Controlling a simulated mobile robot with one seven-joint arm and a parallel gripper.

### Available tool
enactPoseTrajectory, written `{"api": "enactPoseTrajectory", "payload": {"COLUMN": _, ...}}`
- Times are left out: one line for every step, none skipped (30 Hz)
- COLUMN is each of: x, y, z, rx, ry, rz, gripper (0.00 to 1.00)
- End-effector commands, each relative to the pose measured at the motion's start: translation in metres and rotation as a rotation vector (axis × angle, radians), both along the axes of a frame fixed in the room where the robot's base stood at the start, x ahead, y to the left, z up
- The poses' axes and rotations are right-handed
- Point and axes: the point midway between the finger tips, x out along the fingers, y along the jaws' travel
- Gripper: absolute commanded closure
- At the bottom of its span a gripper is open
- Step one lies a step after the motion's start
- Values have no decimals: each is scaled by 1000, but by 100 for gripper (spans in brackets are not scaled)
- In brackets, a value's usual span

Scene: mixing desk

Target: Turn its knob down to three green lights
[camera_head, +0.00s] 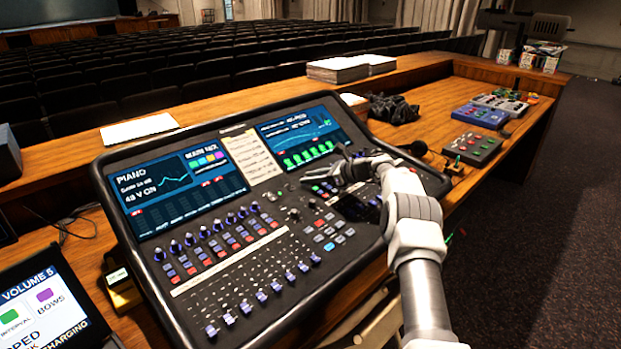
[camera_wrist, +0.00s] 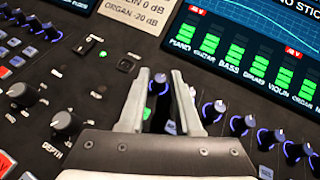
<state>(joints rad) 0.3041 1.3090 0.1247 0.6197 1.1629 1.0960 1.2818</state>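The mixing desk (camera_head: 330,235) fills the middle of the head view. In the wrist view its meter screen (camera_wrist: 250,30) shows stacks of green lights over labels from PIANO through GUITAR, BASS, DRUMS and VIOLIN. The piano stack (camera_wrist: 183,32) is at the left; its exact count is too small to tell. Below runs a slanting row of dark knobs with blue-lit rims. My gripper (camera_wrist: 160,75) is open, with its fingers either side of the leftmost visible knob (camera_wrist: 159,85). I cannot tell whether they touch it. In the head view my gripper (camera_head: 340,170) is low over the desk's upper right.
Larger grey-topped knobs (camera_wrist: 66,122) stand left of my gripper, and more blue-rimmed knobs (camera_wrist: 213,110) stand close on its right. A paper strip (camera_head: 250,156) lies between the screens. A tablet (camera_head: 45,305) is at the lower left; small control boxes (camera_head: 472,148) sit at the right.

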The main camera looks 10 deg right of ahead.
Motion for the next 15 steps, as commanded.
{"api": "enactPoseTrajectory", "payload": {"x": -1, "y": -2, "z": 1, "rx": 0, "ry": 0, "rz": -1, "gripper": 68}}
{"api": "enactPoseTrajectory", "payload": {"x": -1, "y": -4, "z": 2, "rx": 0, "ry": -1, "rz": -2, "gripper": 68}}
{"api": "enactPoseTrajectory", "payload": {"x": -3, "y": -6, "z": 4, "rx": 0, "ry": -1, "rz": -2, "gripper": 68}}
{"api": "enactPoseTrajectory", "payload": {"x": -5, "y": -9, "z": 5, "rx": 1, "ry": 1, "rz": -3, "gripper": 68}}
{"api": "enactPoseTrajectory", "payload": {"x": -6, "y": -12, "z": 6, "rx": 1, "ry": 0, "rz": -4, "gripper": 68}}
{"api": "enactPoseTrajectory", "payload": {"x": -9, "y": -16, "z": 9, "rx": 1, "ry": 0, "rz": -4, "gripper": 68}}
{"api": "enactPoseTrajectory", "payload": {"x": -12, "y": -19, "z": 11, "rx": 0, "ry": 0, "rz": -3, "gripper": 68}}
{"api": "enactPoseTrajectory", "payload": {"x": -15, "y": -23, "z": 12, "rx": 1, "ry": 0, "rz": -4, "gripper": 68}}
{"api": "enactPoseTrajectory", "payload": {"x": -19, "y": -30, "z": 17, "rx": 1, "ry": 0, "rz": -4, "gripper": 68}}
{"api": "enactPoseTrajectory", "payload": {"x": -23, "y": -36, "z": 20, "rx": 1, "ry": 0, "rz": -4, "gripper": 68}}
{"api": "enactPoseTrajectory", "payload": {"x": -27, "y": -42, "z": 23, "rx": 1, "ry": -1, "rz": -5, "gripper": 68}}
{"api": "enactPoseTrajectory", "payload": {"x": -33, "y": -49, "z": 26, "rx": 1, "ry": -1, "rz": -5, "gripper": 68}}
{"api": "enactPoseTrajectory", "payload": {"x": -37, "y": -56, "z": 29, "rx": 0, "ry": -1, "rz": -6, "gripper": 68}}
{"api": "enactPoseTrajectory", "payload": {"x": -41, "y": -61, "z": 32, "rx": 0, "ry": -1, "rz": -4, "gripper": 68}}
{"api": "enactPoseTrajectory", "payload": {"x": -46, "y": -69, "z": 36, "rx": -1, "ry": -1, "rz": -4, "gripper": 68}}
